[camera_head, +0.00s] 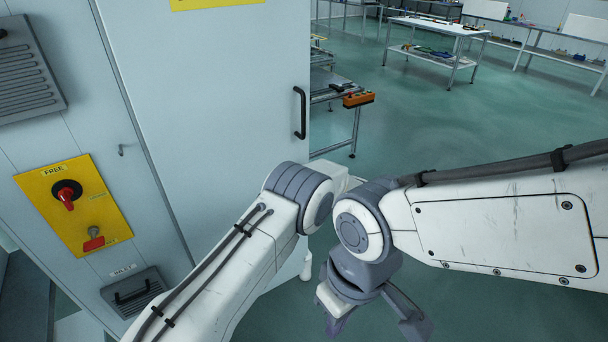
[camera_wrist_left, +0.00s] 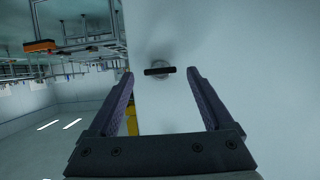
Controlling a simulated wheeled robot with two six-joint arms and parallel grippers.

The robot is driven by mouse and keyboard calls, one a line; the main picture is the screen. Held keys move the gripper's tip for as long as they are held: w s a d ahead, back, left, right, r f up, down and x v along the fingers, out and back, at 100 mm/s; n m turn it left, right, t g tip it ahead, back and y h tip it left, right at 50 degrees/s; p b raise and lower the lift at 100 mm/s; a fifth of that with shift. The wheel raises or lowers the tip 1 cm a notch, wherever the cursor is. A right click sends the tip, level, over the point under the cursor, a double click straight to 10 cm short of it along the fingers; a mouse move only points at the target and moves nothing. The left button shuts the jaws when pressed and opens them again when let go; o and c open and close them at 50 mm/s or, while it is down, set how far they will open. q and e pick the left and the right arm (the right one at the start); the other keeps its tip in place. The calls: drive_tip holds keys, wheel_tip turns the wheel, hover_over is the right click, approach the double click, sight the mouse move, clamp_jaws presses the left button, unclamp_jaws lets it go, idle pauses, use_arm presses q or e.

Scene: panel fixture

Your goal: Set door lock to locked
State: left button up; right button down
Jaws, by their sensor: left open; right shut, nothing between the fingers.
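In the left wrist view, a short black turn bar on a round base (camera_wrist_left: 160,71) sits on a pale upright surface. It lies flat across the picture, just beyond and between the fingertips, apart from them. No label shows beside it, so I cannot tell which setting it marks. My left gripper (camera_wrist_left: 161,78) is open and empty, its fingers on either side of the bar's line. In the head view my left gripper is hidden behind my arms. The large pale cabinet door (camera_head: 215,75) has a black handle (camera_head: 300,112). My right gripper (camera_head: 345,320) is shut, empty, low in the picture.
A yellow plate (camera_head: 75,205) left of the door carries a red switch (camera_head: 67,199) below the word FREE, and a red-tagged part (camera_head: 94,242). A black pull (camera_head: 133,293) is lower. Open floor lies right.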

use_arm(q)
drive_tip(key=b+v, duration=0.1)
drive_tip(key=v, duration=0.7)
drive_tip(key=shift+s+r, duration=0.1)
drive_tip(key=w+a+r+m+t+h, duration=0.1)
drive_tip(key=w+a+r+m+h, duration=0.1)
drive_tip(key=w+a+r+h, duration=0.3)
drive_tip(key=s+a+r+m+h, duration=0.2)
drive_tip(key=s+a+r, duration=0.1)
drive_tip(key=s+a, duration=0.2)
drive_tip(key=s+a+f+m+g, duration=0.1)
drive_tip(key=s+a+f+g, duration=0.3)
drive_tip(key=s, duration=0.6)
drive_tip(key=s+a+m+g, duration=0.1)
drive_tip(key=s+a+g, duration=0.3)
drive_tip(key=s, duration=0.7)
drive_tip(key=s+a+f+g, duration=0.2)
drive_tip(key=s+a, duration=0.4)
drive_tip(key=s, duration=0.4)
drive_tip(key=s+d+r+m+g, duration=0.1)
drive_tip(key=s+d+r+m, duration=0.2)
drive_tip(key=s+d, duration=0.3)
drive_tip(key=s+d+r+m+g+h, duration=0.1)
drive_tip(key=s+d+r+m, duration=0.2)
drive_tip(key=s+d, duration=0.4)
drive_tip(key=shift+d+m, duration=0.5)
drive_tip(key=shift+m, duration=0.4)
drive_tip(key=shift+s, duration=0.15)
